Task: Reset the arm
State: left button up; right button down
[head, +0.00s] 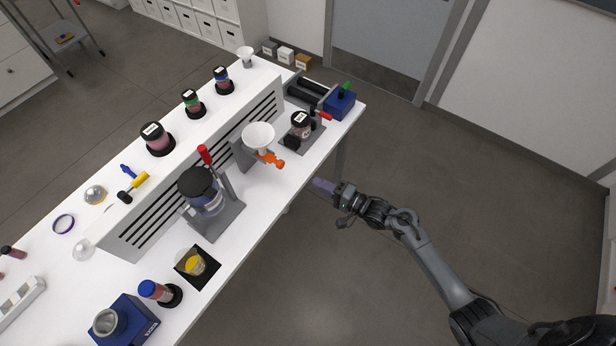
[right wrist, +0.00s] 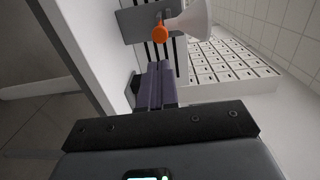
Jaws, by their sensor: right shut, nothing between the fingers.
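My right gripper (head: 326,187) is beyond the front edge of the white bench (head: 252,240), over the floor and clear of the bench items. Its purple fingers are together with nothing between them. In the right wrist view the closed fingers (right wrist: 156,86) point toward the bench, where a white funnel (right wrist: 192,20) and an orange knob (right wrist: 160,33) show beyond them. My right arm reaches in from the lower right of the head view. My left gripper is not in view.
A funnel stand (head: 258,137) and a dark-lidded jar in a grey clamp stand (head: 202,190) are near the bench front. A blue device (head: 126,322) is at lower left. The floor right of the bench is free.

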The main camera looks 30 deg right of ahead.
jog(key=s+a+g+p, duration=0.1)
jog(key=s+p, duration=0.3)
jog(key=s, duration=0.4)
jog(key=s+a+r+n+g+h+p, duration=0.2)
jog(key=s+a+r+n+h+p, duration=0.1)
jog(key=s+a+r+p, duration=0.45)
jog(key=s+d+r+n+g+h, duration=0.4)
jog(key=s+r+n+g, duration=0.4)
jog(key=s+n, duration=0.3)
jog(key=shift+s+d+r+g+h, duration=0.15)
jog(key=shift+s+r+g+h, duration=0.25)
jog(key=shift+h, duration=0.3)
